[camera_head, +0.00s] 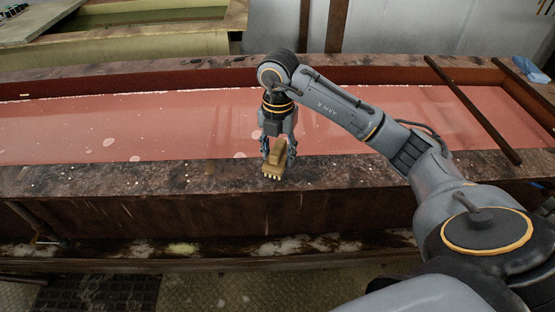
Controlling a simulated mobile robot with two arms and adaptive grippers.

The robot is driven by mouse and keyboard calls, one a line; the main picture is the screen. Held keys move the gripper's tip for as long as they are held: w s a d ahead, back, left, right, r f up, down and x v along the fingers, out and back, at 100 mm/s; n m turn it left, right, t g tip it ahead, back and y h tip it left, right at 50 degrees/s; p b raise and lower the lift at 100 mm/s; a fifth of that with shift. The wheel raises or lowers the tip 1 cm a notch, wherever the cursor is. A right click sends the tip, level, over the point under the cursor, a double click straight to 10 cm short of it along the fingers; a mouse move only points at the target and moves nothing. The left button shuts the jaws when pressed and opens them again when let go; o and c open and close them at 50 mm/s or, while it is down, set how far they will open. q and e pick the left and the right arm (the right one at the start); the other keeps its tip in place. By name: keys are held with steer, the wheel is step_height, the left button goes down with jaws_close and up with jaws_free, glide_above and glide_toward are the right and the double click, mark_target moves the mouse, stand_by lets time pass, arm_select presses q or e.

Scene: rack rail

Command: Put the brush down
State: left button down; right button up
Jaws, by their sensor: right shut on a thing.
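The brush (275,167) is a small yellow-tan block with bristle tufts along its lower end. My right gripper (279,150) points down and is shut on the brush from above. The brush is at the near rim (130,178) of the long trough, over its stained dark top. I cannot tell whether its bristles touch the rim. My left gripper is not in view.
The trough holds reddish liquid (80,127) with pale patches. A rusty bar (472,108) lies across its right part. A blue cloth (530,69) sits at the far right corner. The near rim to the left is mostly clear, with small pale specks.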

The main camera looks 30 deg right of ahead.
mark_target(278, 153)
steer(key=f, duration=0.1)
steer(key=w+d+f, duration=0.1)
steer(key=w+f+p, duration=0.1)
steer(key=shift+w+d+f, duration=0.2)
steer(key=shift+w+d, duration=0.05)
steer(key=shift+d, duration=0.05)
step_height(278, 153, down, 3)
steer(key=shift+w+p, duration=0.15)
steer(key=shift+p, duration=0.75)
steer(key=shift+d+f, duration=0.1)
steer(key=shift+f, duration=0.15)
steer(key=shift+f+b, duration=0.2)
steer(key=shift+b, duration=0.1)
steer(key=o, duration=1)
steer(key=shift+r, duration=0.1)
